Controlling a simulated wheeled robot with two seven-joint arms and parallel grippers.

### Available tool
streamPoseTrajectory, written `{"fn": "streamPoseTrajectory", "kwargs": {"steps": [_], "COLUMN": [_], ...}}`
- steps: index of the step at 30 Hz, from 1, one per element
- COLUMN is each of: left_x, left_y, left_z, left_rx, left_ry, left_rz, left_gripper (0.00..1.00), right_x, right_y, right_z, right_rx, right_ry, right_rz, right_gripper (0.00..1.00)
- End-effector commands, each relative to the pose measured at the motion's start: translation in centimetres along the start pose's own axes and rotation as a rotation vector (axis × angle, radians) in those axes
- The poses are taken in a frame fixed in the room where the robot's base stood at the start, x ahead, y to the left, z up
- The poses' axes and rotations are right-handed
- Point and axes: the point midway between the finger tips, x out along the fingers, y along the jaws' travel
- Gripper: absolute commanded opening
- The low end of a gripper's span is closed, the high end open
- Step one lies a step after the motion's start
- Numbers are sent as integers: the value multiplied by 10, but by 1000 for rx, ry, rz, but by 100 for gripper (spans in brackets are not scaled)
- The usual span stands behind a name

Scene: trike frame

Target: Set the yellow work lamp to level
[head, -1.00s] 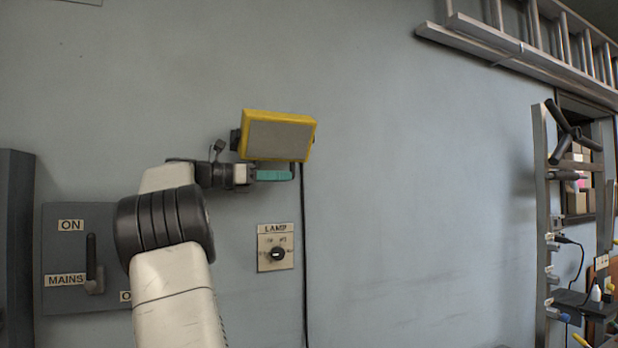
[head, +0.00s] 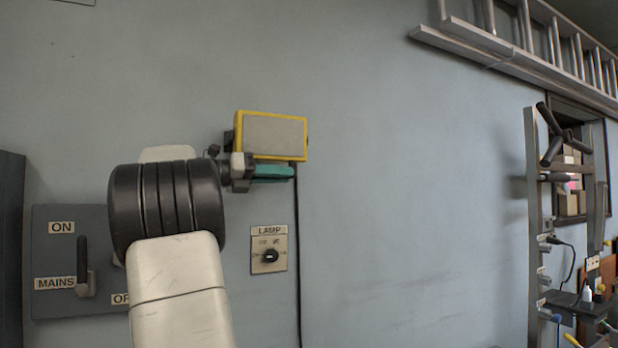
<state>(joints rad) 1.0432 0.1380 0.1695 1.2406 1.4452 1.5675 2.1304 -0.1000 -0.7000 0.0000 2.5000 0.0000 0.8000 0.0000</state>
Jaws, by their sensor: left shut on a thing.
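The yellow work lamp (head: 273,136) is on the wall, a yellow-rimmed box with a grey front face. Its face points out at me, and its top edge slopes slightly down to the right. My left gripper (head: 272,173) is at the lamp's underside, its teal end lying along the lower edge. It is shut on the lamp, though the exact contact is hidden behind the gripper. A dark bracket shows at the lamp's left side. My right gripper is out of view.
A LAMP selector switch (head: 269,255) is below the lamp, with a black cable (head: 297,260) beside it. A MAINS lever (head: 83,270) is at the left. A ladder (head: 520,55) hangs upper right above a tool rack (head: 533,230). The wall between is clear.

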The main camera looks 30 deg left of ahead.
Motion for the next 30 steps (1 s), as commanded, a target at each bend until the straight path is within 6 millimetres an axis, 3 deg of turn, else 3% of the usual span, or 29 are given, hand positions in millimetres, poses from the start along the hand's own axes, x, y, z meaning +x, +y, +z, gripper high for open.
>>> {"fn": "streamPoseTrajectory", "kwargs": {"steps": [11,12,15,25,30], "left_x": [0,0,0,-2,-23], "left_y": [-4,-4,-3,-2,-2], "left_z": [2,2,2,1,1], "left_rx": [11,11,10,6,7], "left_ry": [0,0,0,0,-1], "left_rz": [0,0,0,1,2], "left_gripper": [0,19,36,36,36], "right_x": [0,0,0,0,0], "right_y": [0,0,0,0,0], "right_z": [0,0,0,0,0], "right_rx": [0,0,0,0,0], "right_ry": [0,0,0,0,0], "right_rz": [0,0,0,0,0], "right_gripper": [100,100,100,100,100]}}
